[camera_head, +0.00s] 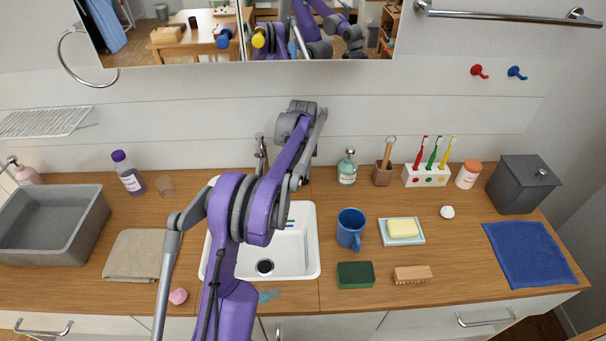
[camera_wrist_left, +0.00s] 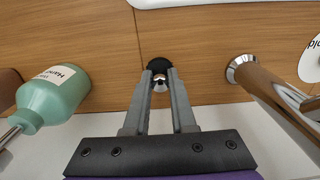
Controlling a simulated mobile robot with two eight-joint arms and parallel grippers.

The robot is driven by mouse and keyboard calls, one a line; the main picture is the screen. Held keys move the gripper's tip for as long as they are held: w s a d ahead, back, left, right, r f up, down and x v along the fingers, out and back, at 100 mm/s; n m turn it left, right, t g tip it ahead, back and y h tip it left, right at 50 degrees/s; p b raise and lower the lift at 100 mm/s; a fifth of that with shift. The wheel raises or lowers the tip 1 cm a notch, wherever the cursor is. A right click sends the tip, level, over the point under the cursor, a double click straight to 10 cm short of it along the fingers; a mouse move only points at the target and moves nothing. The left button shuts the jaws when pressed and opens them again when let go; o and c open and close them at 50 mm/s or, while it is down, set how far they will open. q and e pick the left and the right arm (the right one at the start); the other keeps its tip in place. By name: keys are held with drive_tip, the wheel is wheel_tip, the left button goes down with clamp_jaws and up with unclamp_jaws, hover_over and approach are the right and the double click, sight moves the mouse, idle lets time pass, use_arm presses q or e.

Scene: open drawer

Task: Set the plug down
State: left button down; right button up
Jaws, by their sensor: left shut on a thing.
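The plug (camera_wrist_left: 159,68), a black disc with a shiny metal knob, is between the fingertips of my left gripper (camera_wrist_left: 160,82) in the left wrist view. The fingers are shut on its knob. It is over or on the wooden counter behind the sink, between the green bottle and the tap; I cannot tell whether it touches the wood. In the head view my purple left arm hides the plug. The white sink (camera_head: 297,263) has a dark drain hole (camera_head: 265,267) in its floor. My right gripper is not in view.
The tap (camera_wrist_left: 262,82) and green bottle (camera_wrist_left: 55,95) stand close on either side of my left gripper. A blue mug (camera_head: 350,229), soap dish (camera_head: 402,238) and green sponge (camera_head: 355,275) are right of the sink. A grey tub (camera_head: 52,225) is far left.

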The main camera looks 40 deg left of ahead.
sight(303, 172)
use_arm(q)
drive_tip(key=shift+f, duration=0.45)
drive_tip(key=shift+f, duration=0.2)
drive_tip(key=c, duration=0.7)
unclamp_jaws()
drive_tip(key=shift+c, duration=0.2)
wheel_tip(303, 172, up, 12)
drive_tip(key=shift+r, duration=0.25)
